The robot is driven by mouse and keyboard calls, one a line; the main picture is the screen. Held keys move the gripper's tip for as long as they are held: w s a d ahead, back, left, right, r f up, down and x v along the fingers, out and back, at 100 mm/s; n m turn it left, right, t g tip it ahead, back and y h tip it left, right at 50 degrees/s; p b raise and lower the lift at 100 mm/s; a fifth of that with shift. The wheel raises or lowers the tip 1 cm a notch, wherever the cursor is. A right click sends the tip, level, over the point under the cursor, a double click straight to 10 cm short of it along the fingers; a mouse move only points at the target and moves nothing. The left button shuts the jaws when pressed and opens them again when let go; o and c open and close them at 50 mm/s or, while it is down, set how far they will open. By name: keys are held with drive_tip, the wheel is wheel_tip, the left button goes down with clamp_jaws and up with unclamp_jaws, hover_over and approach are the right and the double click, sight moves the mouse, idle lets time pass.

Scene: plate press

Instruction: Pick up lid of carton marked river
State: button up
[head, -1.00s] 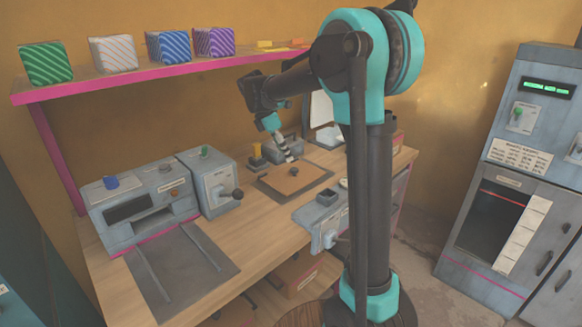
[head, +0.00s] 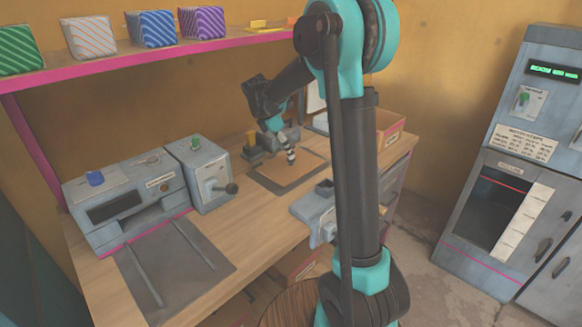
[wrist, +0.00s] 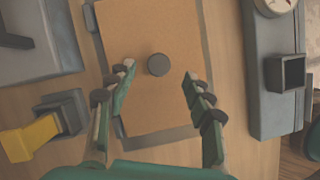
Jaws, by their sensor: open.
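A flat brown panel (wrist: 150,103) with a dark round knob (wrist: 158,65) fills the middle of the wrist view and looks like a lid. In the head view the panel (head: 300,166) lies on a dark plate on the workbench. I can read no word "river" on it. My gripper (head: 290,156) is over the panel; in the wrist view my gripper (wrist: 158,75) is open and empty, with one finger on each side of the knob. I cannot tell the height gap. An open brown carton (head: 392,131) with an unreadable label stands at the bench's back right.
A grey block with a yellow handle (wrist: 30,138) is left of the panel. A grey device (wrist: 268,110) with a dark square cup (wrist: 286,72) is to its right. A grey press machine (head: 130,200) stands at the bench's left. Another carton (head: 297,264) is under the bench.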

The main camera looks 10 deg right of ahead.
sight(291, 163)
drive_tip(key=shift+x, duration=2)
drive_tip(key=shift+w, duration=0.1)
drive_tip(key=shift+c, duration=0.4)
clamp_jaws()
drive_tip(key=shift+r, duration=0.1)
